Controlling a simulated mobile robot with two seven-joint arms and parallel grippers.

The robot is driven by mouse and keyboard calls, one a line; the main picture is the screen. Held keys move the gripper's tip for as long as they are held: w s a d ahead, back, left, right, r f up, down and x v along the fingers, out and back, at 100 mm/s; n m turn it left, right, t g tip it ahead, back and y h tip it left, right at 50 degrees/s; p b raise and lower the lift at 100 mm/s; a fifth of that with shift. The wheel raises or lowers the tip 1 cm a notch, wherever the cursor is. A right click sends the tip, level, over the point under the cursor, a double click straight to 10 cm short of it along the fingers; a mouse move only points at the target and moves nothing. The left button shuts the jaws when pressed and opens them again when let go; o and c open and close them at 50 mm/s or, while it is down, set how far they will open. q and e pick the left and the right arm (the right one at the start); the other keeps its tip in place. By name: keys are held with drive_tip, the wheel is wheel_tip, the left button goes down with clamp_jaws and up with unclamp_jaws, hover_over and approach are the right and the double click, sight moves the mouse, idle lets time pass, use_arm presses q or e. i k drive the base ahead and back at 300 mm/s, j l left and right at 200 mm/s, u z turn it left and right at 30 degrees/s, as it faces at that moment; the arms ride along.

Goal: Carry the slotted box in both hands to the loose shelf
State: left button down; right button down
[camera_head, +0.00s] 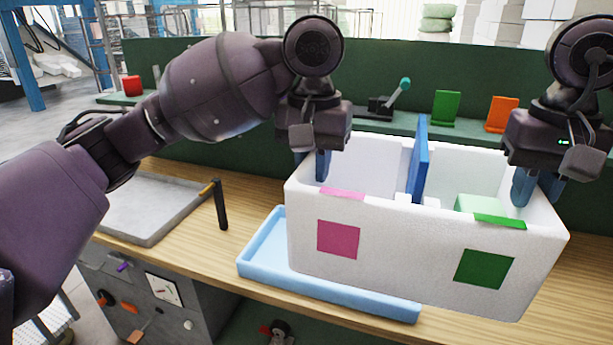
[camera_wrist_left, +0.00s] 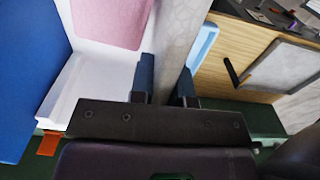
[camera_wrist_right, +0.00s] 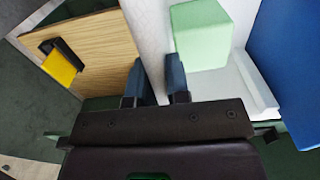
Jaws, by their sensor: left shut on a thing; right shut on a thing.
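The white slotted box (camera_head: 400,245) has a pink square and a green square on its front. A blue divider (camera_head: 419,165) stands upright inside it, with a pale green block (camera_head: 478,203) in the right compartment. My left gripper (camera_head: 310,166) is shut on the box's left wall, which shows between its fingers in the left wrist view (camera_wrist_left: 166,82). My right gripper (camera_head: 538,188) is shut on the right wall, also seen in the right wrist view (camera_wrist_right: 155,80). The box appears raised over the light blue tray (camera_head: 262,262). I cannot tell which surface is the loose shelf.
A grey tray (camera_head: 150,205) and a black stick with a yellow end (camera_head: 220,208) are on the wooden bench at left. A green ledge (camera_head: 375,122) behind carries a lever (camera_head: 400,90), a green plate (camera_head: 446,108) and an orange plate (camera_head: 501,113).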

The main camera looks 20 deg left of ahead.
sight(135, 204)
drive_tip(key=k+j, duration=0.15)
drive_tip(key=j, duration=0.3)
drive_tip(key=k+j, duration=0.15)
drive_tip(key=j, duration=0.35)
drive_tip(key=k+j, duration=0.1)
drive_tip(key=j, duration=0.35)
drive_tip(key=k+j, duration=0.15)
drive_tip(key=j, duration=0.35)
drive_tip(key=k+j, duration=0.15)
drive_tip(key=j, duration=0.3)
drive_tip(key=k+j, duration=0.15)
drive_tip(key=j, duration=0.3)
drive_tip(key=k+j, duration=0.15)
drive_tip(key=j, duration=0.35)
drive_tip(key=k+j, duration=0.1)
drive_tip(key=j, duration=0.35)
